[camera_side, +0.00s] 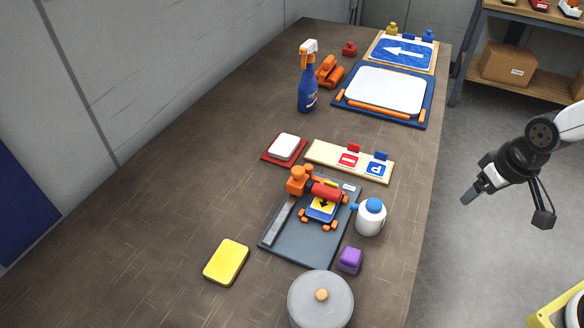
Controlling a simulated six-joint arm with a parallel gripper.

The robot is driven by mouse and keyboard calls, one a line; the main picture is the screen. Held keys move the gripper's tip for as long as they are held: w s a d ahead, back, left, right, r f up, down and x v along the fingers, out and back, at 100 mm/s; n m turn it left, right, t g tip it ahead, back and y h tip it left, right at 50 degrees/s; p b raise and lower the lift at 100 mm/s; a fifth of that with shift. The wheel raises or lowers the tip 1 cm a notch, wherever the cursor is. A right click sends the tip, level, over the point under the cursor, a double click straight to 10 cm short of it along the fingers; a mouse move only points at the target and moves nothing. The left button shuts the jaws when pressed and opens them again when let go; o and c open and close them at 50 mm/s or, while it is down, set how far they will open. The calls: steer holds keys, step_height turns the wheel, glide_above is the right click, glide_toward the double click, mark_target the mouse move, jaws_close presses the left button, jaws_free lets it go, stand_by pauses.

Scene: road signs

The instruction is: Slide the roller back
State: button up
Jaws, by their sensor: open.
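A red roller (327,190) lies near the far end of a dark grey board (285,244), just above a small blue sign (322,208) with a yellow diamond and black arrow. An orange knobbed part (299,180) stands at the roller's left. Several orange clamps (305,215) sit around the sign. I cannot tell whether the roller touches the sign. My gripper (506,208) is open and empty, off the table's right side over the floor, well apart from the roller. Its fingers are spread wide.
A white bottle with blue cap (370,217) stands close right of the board; a purple block (350,260) and grey round lid (320,300) are nearer. A yellow pad (227,262) lies left. A sign strip (320,153), spray bottle (307,80) and blue-framed panel (385,92) are farther back.

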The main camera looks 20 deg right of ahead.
steer(key=t, duration=0.2)
glide_toward(298, 170)
steer(key=shift+w+f, duration=0.2)
steer(key=shift+f, duration=0.25)
steer(key=shift+f, duration=0.1)
steer(key=shift+x, duration=3.75)
jaws_close()
